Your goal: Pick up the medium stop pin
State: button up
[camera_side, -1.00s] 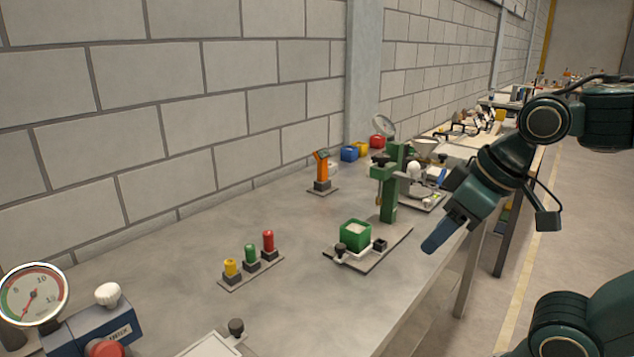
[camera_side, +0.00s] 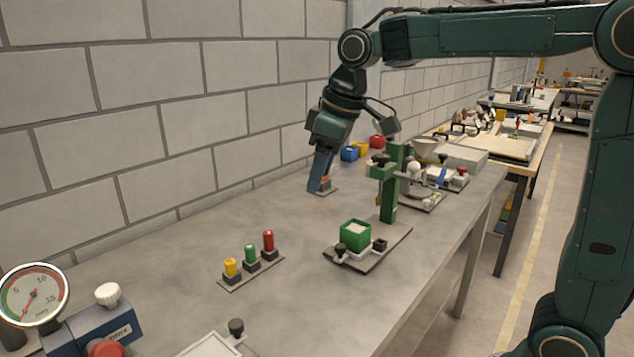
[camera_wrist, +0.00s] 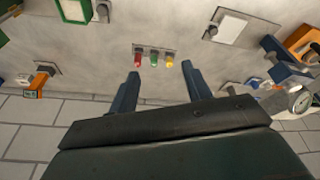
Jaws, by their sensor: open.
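Three stop pins stand upright in a row on a small grey plate (camera_side: 238,284), each in a dark holder. The green pin (camera_side: 250,253) is in the middle and looks medium in height. The yellow pin (camera_side: 231,267) is shorter and the red pin (camera_side: 268,241) is taller. In the wrist view the green pin (camera_wrist: 153,61) shows between the red and yellow pins, framed by my fingers but beyond their tips. My gripper (camera_side: 319,186) is open and empty, above the bench and behind the row in the side view. Its two blue fingers (camera_wrist: 160,68) show apart in the wrist view.
A green press stand with a green sand box (camera_side: 355,235) is right of the pins. A gauge (camera_side: 33,294) and blue block stand front left. An orange device (camera_wrist: 37,84) shows in the wrist view. The block wall runs behind; bench around the pins is clear.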

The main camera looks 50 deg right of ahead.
jog(key=w+f+n+g, duration=0.15)
jog(key=w+f, duration=0.25)
jog(key=w, duration=0.6)
jog(key=n, duration=0.3)
send_over(250, 246)
jog(key=s+d, duration=0.1)
notch_tip(250, 246, down, 6)
jog(key=f, duration=0.1)
jog(key=shift+s+d+r+g, duration=0.1)
jog(key=shift+s+r+g, duration=0.1)
jog(key=shift+r+g, duration=0.05)
jog(key=shift+f, duration=0.1)
jog(key=shift+w+a+f, duration=0.15)
jog(key=shift+f, duration=1.25)
jog(key=shift+w+a+f, duration=0.15)
jog(key=shift+f, duration=1.25)
jog(key=shift+w+a+f, duration=0.15)
jog(key=shift+f, duration=1.25)
jog(key=shift+f, duration=0.1)
jog(key=shift+w+a+f, duration=0.1)
jog(key=shift+w+f, duration=0.05)
jog(key=shift+f, duration=1.1)
jog(key=shift+w+a+f, duration=0.1)
jog(key=shift+w+f, duration=0.05)
jog(key=shift+f, duration=1.05)
jog(key=shift+c, duration=0.4)
grip_shut()
